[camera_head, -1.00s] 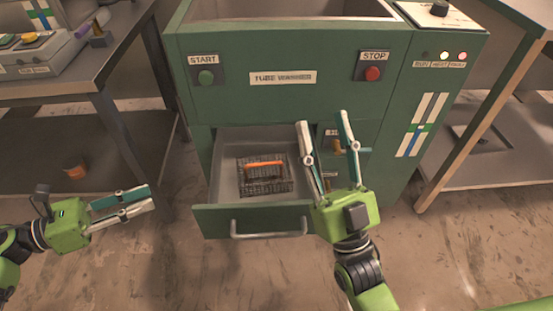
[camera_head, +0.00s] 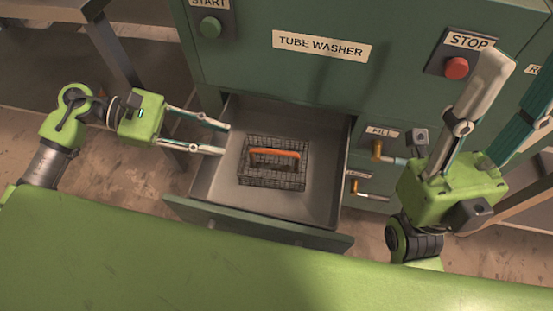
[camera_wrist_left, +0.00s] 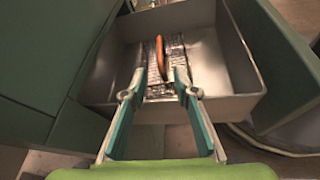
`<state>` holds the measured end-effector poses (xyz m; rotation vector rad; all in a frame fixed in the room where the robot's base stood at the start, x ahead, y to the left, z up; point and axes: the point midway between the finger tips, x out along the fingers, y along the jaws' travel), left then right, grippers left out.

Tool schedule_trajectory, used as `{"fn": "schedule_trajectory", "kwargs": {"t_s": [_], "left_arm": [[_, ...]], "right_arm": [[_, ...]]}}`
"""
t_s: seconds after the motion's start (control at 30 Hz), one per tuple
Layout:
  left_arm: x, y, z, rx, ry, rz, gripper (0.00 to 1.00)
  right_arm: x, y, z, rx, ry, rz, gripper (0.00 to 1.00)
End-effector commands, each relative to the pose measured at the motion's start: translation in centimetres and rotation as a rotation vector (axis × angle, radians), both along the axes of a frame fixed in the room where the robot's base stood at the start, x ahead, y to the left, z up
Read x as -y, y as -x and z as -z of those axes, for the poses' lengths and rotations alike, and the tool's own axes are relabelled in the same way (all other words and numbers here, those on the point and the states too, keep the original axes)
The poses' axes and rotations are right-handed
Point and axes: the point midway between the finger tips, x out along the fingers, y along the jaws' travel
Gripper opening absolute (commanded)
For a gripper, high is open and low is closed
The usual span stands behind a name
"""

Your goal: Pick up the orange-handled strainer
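The strainer (camera_head: 273,176) is a dark mesh basket with an orange handle (camera_head: 275,154) across its top. It sits in the open drawer (camera_head: 322,198) of the green tube washer. In the left wrist view the strainer (camera_wrist_left: 167,58) lies beyond the fingertips, with its orange handle (camera_wrist_left: 160,55) showing between them. My left gripper (camera_head: 225,138) is open and empty, at the drawer's left side, with its fingers pointing toward the strainer; it also shows in the left wrist view (camera_wrist_left: 157,80). My right gripper (camera_head: 515,105) is open and empty in front of the washer, right of the drawer.
Valve handles (camera_head: 377,150) jut out right of the drawer. The drawer's walls surround the strainer, with bare floor inside around it. A table leg stands at the left.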

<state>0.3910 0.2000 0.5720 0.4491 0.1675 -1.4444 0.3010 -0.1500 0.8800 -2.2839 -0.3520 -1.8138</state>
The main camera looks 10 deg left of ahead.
Motion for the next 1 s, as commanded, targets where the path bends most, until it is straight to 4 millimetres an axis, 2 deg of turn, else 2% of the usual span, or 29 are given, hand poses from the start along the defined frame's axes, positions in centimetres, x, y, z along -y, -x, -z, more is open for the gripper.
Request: {"fn": "schedule_trajectory", "kwargs": {"t_s": [0.1, 0.37, 0.7, 0.97, 1.0], "left_arm": [[2.1, -0.3, 0.9, 0.003, 0.004, 0.001, 0.28], [4.1, -0.6, 1.7, 0.001, 0.003, 0.0, 0.28], [8.1, -1.2, 3.5, 0.001, 0.003, 0.0, 0.28], [8.4, -1.2, 3.6, 0.001, 0.001, -0.002, 0.28], [8.4, -1.2, 3.6, 0.001, 0.001, -0.002, 0.22]], "right_arm": [[0.1, 0.5, 0.4, 0.024, -0.008, -0.002, 0.4], [0.1, 0.5, 0.7, 0.022, -0.007, -0.001, 0.4], [0.1, 0.5, 2.0, 0.021, -0.007, -0.001, 0.4], [0.1, 0.5, 2.0, 0.021, -0.007, -0.002, 0.4], [0.1, 0.5, 2.0, 0.021, -0.007, -0.001, 0.4]]}}
